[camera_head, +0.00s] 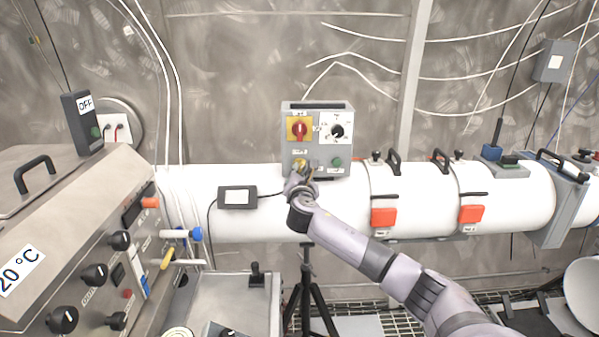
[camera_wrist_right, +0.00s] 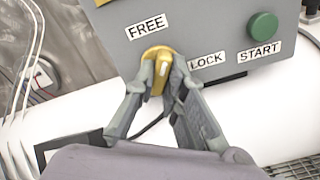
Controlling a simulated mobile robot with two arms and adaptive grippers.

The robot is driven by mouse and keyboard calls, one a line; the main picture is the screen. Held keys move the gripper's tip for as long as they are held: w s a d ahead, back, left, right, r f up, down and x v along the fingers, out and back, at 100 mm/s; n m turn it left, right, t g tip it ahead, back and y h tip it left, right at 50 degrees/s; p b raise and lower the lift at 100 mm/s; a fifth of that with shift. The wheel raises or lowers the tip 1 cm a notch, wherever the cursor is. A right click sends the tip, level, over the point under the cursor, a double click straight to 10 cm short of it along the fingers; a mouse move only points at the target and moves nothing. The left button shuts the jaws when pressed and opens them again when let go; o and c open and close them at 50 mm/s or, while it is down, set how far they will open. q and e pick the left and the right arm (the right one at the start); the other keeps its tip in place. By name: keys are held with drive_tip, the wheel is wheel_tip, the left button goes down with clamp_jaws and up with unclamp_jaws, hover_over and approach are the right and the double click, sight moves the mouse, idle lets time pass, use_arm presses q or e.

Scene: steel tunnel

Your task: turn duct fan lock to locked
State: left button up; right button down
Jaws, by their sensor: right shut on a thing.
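The fan control box (camera_head: 318,143) is grey and sits on top of the white duct. It has a red rotary switch on a yellow plate, a black dial and a green button. The yellow lock knob (camera_wrist_right: 157,84) is at its lower left, between the labels FREE and LOCK; it also shows in the head view (camera_head: 300,163). Its pale mark points roughly up, nearer neither label clearly. My right gripper (camera_wrist_right: 161,72) is shut on the lock knob, a finger on each side, hiding parts of it; it also shows in the head view (camera_head: 301,177). My left gripper is out of view.
The white duct (camera_head: 255,222) runs across behind my right arm. The green START button (camera_wrist_right: 262,26) is right of the knob. A small display (camera_head: 237,197) is left of the box. A sloped steel console (camera_head: 75,245) stands at left. A black tripod (camera_head: 307,290) is below.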

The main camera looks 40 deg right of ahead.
drive_tip(key=shift+f+m, duration=0.1)
drive_tip(key=shift+m, duration=0.2)
drive_tip(key=m+b, duration=0.4)
drive_tip(key=m, duration=0.6)
drive_tip(key=shift+m, duration=0.3)
drive_tip(key=shift+b, duration=0.3)
drive_tip(key=c, duration=1.6)
unclamp_jaws()
drive_tip(key=shift+c, duration=0.2)
drive_tip(key=shift+r, duration=0.2)
drive_tip(key=v, duration=1.2)
